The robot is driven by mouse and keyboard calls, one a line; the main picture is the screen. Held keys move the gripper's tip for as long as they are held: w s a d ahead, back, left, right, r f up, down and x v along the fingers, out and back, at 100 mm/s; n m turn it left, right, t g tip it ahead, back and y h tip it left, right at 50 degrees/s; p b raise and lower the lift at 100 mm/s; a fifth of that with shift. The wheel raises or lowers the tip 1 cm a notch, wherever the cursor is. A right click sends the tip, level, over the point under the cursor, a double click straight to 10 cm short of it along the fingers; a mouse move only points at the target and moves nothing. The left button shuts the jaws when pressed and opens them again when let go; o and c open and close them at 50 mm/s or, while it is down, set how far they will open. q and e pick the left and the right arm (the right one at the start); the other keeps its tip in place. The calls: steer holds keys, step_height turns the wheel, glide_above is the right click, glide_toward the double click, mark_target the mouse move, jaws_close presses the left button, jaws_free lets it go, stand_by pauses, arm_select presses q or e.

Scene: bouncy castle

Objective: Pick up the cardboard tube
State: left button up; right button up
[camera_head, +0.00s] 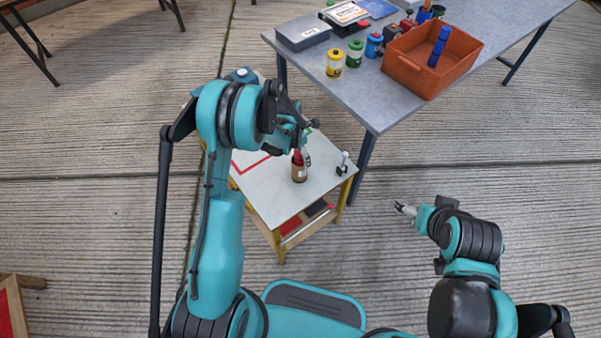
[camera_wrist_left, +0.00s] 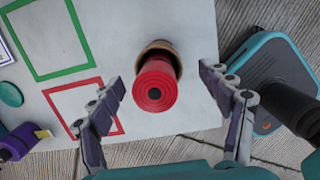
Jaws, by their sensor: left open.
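A brown cylinder (camera_head: 299,174), which looks like the cardboard tube, stands upright on the small white-topped table, with a red piece (camera_head: 297,157) at its top. In the left wrist view its tan rim (camera_wrist_left: 158,44) shows behind the round red piece (camera_wrist_left: 154,88), which hides most of it. My left gripper (camera_head: 308,130) is above the small table, beyond the tube in the head view. In the wrist view the left gripper (camera_wrist_left: 160,75) is open, one finger on each side of the red piece, with gaps on both sides. My right gripper (camera_head: 401,208) hangs over bare floor; its jaws are too small to judge.
The white tabletop (camera_wrist_left: 190,118) carries green and red square outlines. A purple item (camera_wrist_left: 16,142) and a teal disc (camera_wrist_left: 10,94) lie at left. A small grey-white object (camera_head: 343,165) stands near the table's right corner. The grey table (camera_head: 375,105) behind holds an orange crate (camera_head: 408,72).

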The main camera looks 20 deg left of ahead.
mark_target(299, 168)
arm_select(q)
steer(key=f, duration=0.1)
steer(key=f+b, duration=0.1)
steer(key=f, duration=0.1)
steer(key=f+b, duration=0.1)
steer(key=shift+w+d+f, duration=0.1)
steer(key=shift+w+f, duration=0.2)
steer(key=shift+f, duration=0.05)
steer(key=shift+r, duration=0.1)
steer(key=shift+c, duration=1.1)
jaws_close()
